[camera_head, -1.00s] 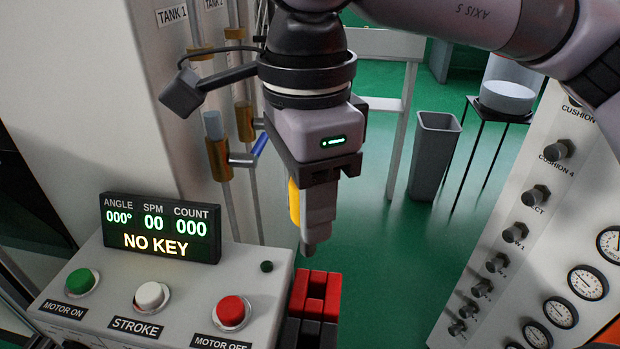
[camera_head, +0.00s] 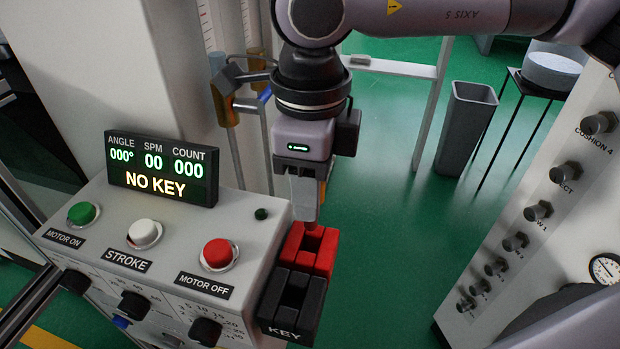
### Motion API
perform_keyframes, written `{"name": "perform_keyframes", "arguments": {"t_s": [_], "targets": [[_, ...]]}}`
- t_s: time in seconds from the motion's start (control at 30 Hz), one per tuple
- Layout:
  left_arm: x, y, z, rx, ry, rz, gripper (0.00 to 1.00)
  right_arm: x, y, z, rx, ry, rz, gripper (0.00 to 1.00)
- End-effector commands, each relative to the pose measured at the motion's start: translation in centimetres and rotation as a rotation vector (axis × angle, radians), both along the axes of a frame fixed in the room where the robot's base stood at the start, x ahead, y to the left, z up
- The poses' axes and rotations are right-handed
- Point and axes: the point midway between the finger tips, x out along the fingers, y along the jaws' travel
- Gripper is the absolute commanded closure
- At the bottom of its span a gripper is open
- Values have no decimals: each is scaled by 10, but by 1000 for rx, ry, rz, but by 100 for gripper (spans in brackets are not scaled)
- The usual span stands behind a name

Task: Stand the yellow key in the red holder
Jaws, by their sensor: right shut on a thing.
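The red holder (camera_head: 322,256) is a slotted block on the right side of the control box, behind a black slotted block (camera_head: 303,312) labelled KEY. My right gripper (camera_head: 305,208) points down just above the back of the red holder and is shut on the yellow key. My left gripper is not in view.
The control box carries a display (camera_head: 162,170) reading NO KEY, with green, white and red buttons (camera_head: 218,253). A knob and gauge panel (camera_head: 545,220) stands at right. A grey bin (camera_head: 466,128) stands on the green floor behind. Vertical rods stand behind the gripper.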

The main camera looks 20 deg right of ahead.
Motion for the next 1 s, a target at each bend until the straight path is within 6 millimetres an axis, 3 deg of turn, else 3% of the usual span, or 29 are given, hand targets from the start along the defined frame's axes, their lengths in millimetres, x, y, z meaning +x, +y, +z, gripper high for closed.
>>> {"name": "perform_keyframes", "arguments": {"t_s": [1.0], "targets": [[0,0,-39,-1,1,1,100,0,0,-61,0,0,2,97]]}}
